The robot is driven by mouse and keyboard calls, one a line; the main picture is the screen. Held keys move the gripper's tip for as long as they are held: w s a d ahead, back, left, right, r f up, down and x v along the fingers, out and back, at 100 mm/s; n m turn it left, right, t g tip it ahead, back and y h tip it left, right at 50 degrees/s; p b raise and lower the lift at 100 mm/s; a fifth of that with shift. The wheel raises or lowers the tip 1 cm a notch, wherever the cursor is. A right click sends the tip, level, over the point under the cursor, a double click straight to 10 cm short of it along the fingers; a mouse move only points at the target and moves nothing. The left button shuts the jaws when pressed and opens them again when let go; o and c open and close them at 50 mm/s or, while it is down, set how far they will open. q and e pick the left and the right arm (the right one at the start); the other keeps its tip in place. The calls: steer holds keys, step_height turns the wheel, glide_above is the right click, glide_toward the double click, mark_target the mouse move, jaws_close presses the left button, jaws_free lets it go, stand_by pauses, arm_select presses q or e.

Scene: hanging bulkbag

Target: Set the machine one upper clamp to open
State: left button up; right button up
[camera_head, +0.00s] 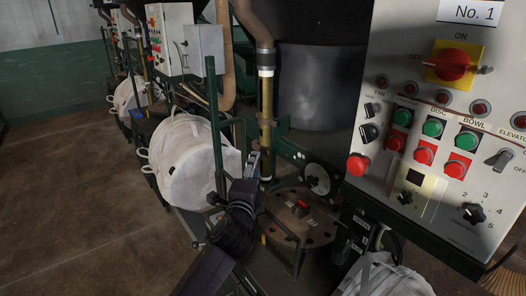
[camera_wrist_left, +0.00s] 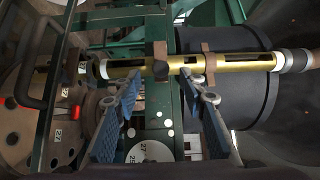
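Machine one carries a control panel (camera_head: 440,120) labelled "No. 1" at the right of the head view. Beside it stands a vertical brass tube (camera_head: 266,125), which lies across the left wrist view (camera_wrist_left: 240,62). In that view a dark block (camera_wrist_left: 160,62) and a brown bracket (camera_wrist_left: 208,62) sit around the tube; I cannot tell which is the upper clamp or its setting. My left gripper (camera_head: 254,163) is beside the tube's lower part. In the wrist view its blue-padded fingers (camera_wrist_left: 165,85) are spread and empty, pointing at the tube. My right gripper is not in view.
A round plate (camera_head: 300,222) with a red knob lies below the tube. A white bulk bag (camera_head: 195,165) hangs left of my left arm. A dark drum (camera_head: 318,85) stands behind the tube. Green frame posts (camera_head: 215,130) are close to the gripper. Floor at left is clear.

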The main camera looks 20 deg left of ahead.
arm_select(q)
steer(key=w, duration=0.4)
steer(key=w+p, duration=0.1)
steer(key=w, duration=0.1)
steer(key=shift+w+a, duration=0.2)
steer(key=shift+a, duration=0.1)
steer(key=shift+w+r, duration=0.1)
steer(key=shift+c, duration=1.2)
steer(key=c, duration=0.7)
jaws_close()
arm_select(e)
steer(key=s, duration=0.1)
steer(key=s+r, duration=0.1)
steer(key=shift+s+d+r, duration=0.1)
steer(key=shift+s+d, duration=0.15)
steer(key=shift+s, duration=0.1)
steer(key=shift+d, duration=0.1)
